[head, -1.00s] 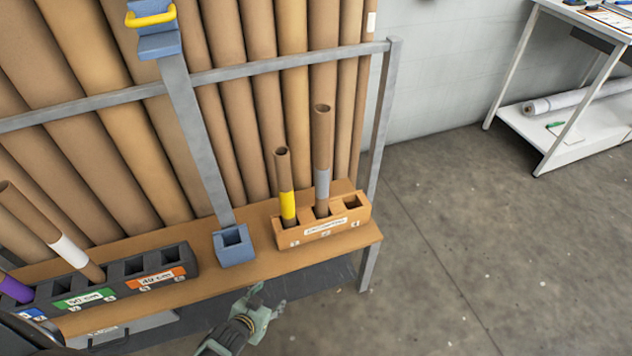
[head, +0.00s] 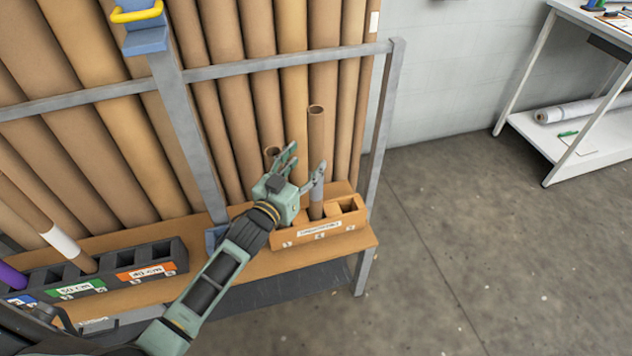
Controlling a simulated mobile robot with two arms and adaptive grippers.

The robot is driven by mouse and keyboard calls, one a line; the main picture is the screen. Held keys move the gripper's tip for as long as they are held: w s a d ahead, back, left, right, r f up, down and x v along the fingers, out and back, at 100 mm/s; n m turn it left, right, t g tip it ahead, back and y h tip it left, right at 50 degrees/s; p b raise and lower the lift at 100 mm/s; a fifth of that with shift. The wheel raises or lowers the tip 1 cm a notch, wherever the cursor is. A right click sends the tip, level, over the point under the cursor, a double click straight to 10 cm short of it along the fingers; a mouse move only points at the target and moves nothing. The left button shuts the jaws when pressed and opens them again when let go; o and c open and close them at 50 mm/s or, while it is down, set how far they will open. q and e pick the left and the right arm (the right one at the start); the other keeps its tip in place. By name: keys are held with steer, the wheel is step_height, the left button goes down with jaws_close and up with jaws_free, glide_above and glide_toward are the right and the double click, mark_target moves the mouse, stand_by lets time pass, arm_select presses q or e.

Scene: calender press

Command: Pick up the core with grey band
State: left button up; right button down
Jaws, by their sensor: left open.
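The core with the grey band (head: 316,131) stands upright in the middle slot of the orange-brown holder (head: 331,232) on the shelf. Its grey band is partly covered by my gripper's finger. My left gripper (head: 307,168) is open, its fingers pointing toward this core, one finger in front of the band and the other to its left. I cannot tell whether a finger touches the core. My right gripper is not in view.
Tall brown tubes (head: 262,90) lean behind a grey rail (head: 290,59). A white bench (head: 560,140) stands right; the floor between is clear.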

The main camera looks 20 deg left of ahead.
mark_target(312, 154)
arm_select(q)
steer(key=w, duration=0.3)
steer(key=w+d, duration=0.1)
steer(key=w, duration=0.2)
steer(key=shift+d, duration=0.1)
steer(key=shift+s, duration=0.1)
steer(key=shift+c, duration=0.6)
jaws_close()
